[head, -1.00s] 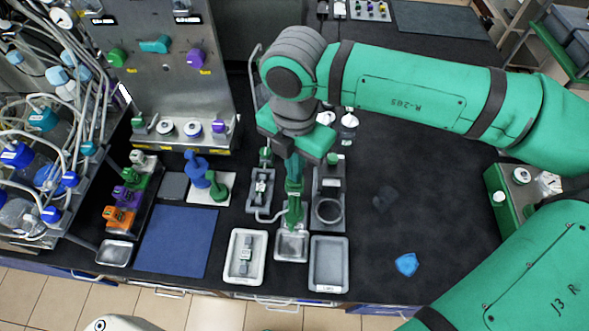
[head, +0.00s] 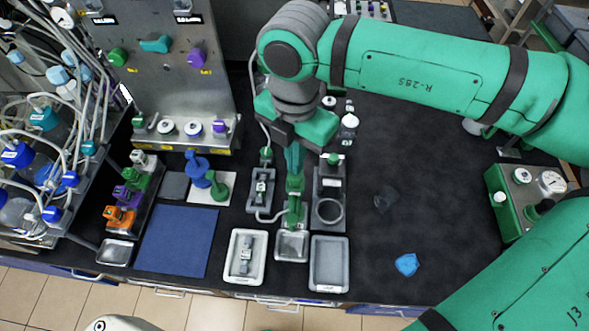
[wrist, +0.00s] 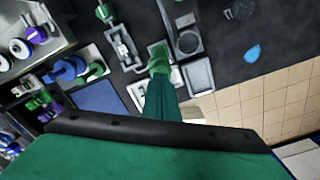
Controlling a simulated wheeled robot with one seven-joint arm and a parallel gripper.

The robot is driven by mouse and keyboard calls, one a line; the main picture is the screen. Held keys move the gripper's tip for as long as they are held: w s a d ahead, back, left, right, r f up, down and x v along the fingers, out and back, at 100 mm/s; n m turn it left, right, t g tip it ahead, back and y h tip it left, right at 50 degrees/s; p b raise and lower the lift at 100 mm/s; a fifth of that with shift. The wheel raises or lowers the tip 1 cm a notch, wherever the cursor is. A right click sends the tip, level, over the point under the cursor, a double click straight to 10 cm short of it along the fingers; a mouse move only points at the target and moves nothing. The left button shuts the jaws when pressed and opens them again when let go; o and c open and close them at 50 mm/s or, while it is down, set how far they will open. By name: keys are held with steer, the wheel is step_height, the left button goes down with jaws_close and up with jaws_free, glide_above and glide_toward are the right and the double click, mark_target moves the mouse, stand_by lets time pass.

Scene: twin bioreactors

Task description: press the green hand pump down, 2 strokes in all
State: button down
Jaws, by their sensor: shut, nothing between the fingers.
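The green hand pump (head: 295,213) stands upright behind a small square metal tray, between two grey fixtures. My gripper (head: 293,171) is shut and empty, pointing down directly above the pump's top. Its fingers overlap the pump top in the picture, so I cannot tell whether they touch it. In the wrist view the pump (wrist: 158,56) shows just beyond the tip of my shut fingers (wrist: 160,74), which hide part of it.
The small metal tray (head: 291,257) lies in front of the pump, with a white tray (head: 236,277) and a grey tray (head: 329,284) beside it. Blue and green pieces (head: 217,188) stand on a white pad at left. A green box (head: 507,214) stands at right.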

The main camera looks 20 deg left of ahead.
steer(key=shift+f, duration=1.6)
steer(key=shift+r, duration=0.1)
steer(key=shift+w+r, duration=0.1)
steer(key=shift+r, duration=1.4)
steer(key=shift+r, duration=0.1)
steer(key=shift+r, duration=2.95)
